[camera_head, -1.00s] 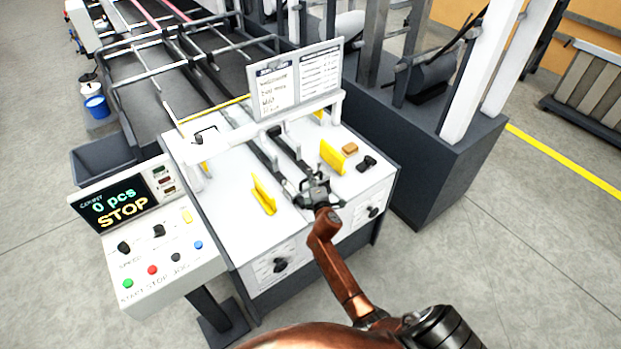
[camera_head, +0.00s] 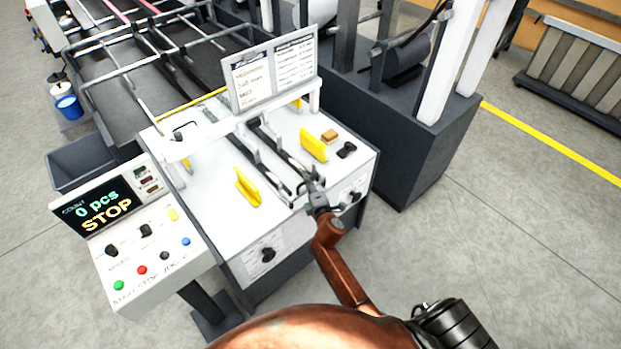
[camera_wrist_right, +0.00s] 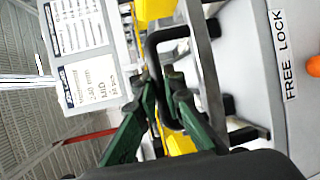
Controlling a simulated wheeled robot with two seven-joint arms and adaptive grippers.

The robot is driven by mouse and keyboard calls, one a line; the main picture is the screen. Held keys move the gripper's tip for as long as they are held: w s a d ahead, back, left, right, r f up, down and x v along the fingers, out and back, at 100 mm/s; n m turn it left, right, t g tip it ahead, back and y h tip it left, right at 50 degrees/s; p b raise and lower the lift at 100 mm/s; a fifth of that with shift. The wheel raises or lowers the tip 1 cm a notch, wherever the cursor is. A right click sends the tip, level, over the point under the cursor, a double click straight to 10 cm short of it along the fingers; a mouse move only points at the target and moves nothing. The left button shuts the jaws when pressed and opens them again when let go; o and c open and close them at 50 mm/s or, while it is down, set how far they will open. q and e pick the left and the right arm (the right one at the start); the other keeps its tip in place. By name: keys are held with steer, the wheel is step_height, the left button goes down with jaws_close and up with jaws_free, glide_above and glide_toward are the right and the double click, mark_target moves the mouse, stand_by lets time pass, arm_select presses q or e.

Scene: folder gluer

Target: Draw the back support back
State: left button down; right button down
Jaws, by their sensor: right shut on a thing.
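The back support appears as a dark bracket at the front end of the dark rails (camera_head: 268,150) on the white table, largely hidden by my gripper in the head view. In the right wrist view its black bent handle (camera_wrist_right: 152,52) runs between my green fingers. My right gripper (camera_head: 316,188) is shut on this handle, near the table's front edge; its fingers also show in the right wrist view (camera_wrist_right: 162,92). My left gripper is in neither view.
Yellow guides stand left (camera_head: 246,187) and right (camera_head: 313,145) of the rails. A sign board (camera_head: 272,70) stands behind on a white crossbar. A control panel (camera_head: 130,235) reading STOP is at left. A FREE LOCK label (camera_wrist_right: 283,55) and an orange knob (camera_wrist_right: 314,66) are beside the gripper.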

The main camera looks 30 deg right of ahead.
steer(key=shift+s+d+f, duration=0.1)
steer(key=shift+s+f, duration=0.05)
steer(key=c, duration=2)
jaws_free()
steer(key=shift+s, duration=0.2)
steer(key=shift+c, duration=0.2)
steer(key=shift+w, duration=0.15)
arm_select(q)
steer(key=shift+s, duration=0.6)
arm_select(e)
steer(key=v, duration=1.2)
